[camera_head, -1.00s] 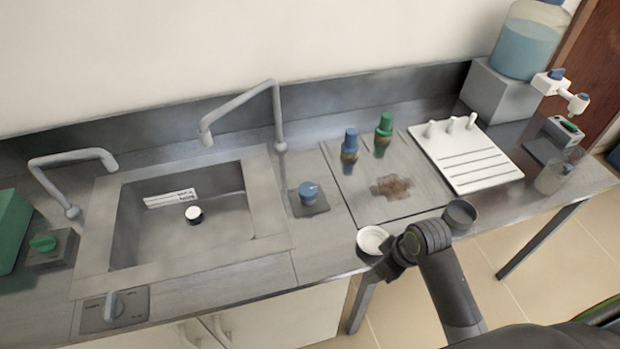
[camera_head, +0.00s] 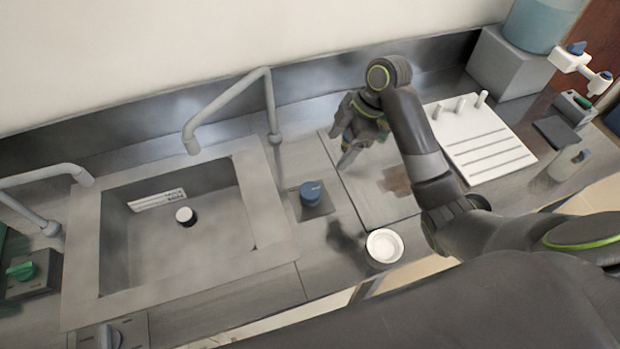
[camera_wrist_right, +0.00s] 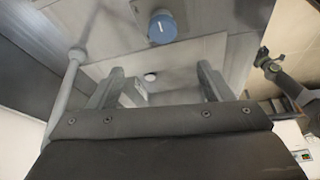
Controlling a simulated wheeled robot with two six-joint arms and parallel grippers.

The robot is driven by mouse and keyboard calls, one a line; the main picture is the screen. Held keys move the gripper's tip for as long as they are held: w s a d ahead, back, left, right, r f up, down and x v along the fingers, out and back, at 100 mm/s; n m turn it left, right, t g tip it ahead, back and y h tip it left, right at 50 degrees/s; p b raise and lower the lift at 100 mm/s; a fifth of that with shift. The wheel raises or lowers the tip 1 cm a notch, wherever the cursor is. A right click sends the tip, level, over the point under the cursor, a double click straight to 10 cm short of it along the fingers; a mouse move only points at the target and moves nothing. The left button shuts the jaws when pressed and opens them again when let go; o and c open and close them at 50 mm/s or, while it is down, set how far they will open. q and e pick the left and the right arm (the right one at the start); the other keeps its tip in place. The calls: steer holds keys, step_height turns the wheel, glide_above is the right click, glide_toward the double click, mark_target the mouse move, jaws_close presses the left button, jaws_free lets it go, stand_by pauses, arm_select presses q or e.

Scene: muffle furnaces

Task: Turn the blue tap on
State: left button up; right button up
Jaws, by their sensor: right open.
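The blue tap (camera_head: 312,192) is a round blue knob with a pale pointer line, on a small metal plate right of the sink, below the grey spout (camera_head: 228,105). It also shows near the top of the right wrist view (camera_wrist_right: 162,28). My right gripper (camera_head: 347,135) is open and empty above the counter, behind and right of the knob, apart from it. Its two fingers (camera_wrist_right: 158,82) are spread in the wrist view. A dark jointed part (camera_wrist_right: 268,62) at that view's right looks like my left gripper; its jaws are unclear.
The sink (camera_head: 258,200) lies left of the knob. A white dish (camera_head: 384,246) stands near the front edge. A green knob (camera_head: 22,271) is at far left. A white ridged board (camera_head: 485,150) is at right. My right arm crosses above the counter and covers part of it.

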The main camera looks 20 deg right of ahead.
glide_toward(310, 190)
steer(key=p+x, duration=0.1)
steer(key=x, duration=0.6)
steer(key=shift+f+p, duration=0.25)
steer(key=shift+p, duration=0.15)
steer(key=shift+a+f, duration=0.2)
steer(key=shift+f, duration=0.3)
arm_select(q)
steer(key=shift+s+r, duration=0.7)
steer(key=shift+s, duration=0.3)
arm_select(e)
steer(key=c, duration=1)
steer(key=shift+o, duration=0.2)
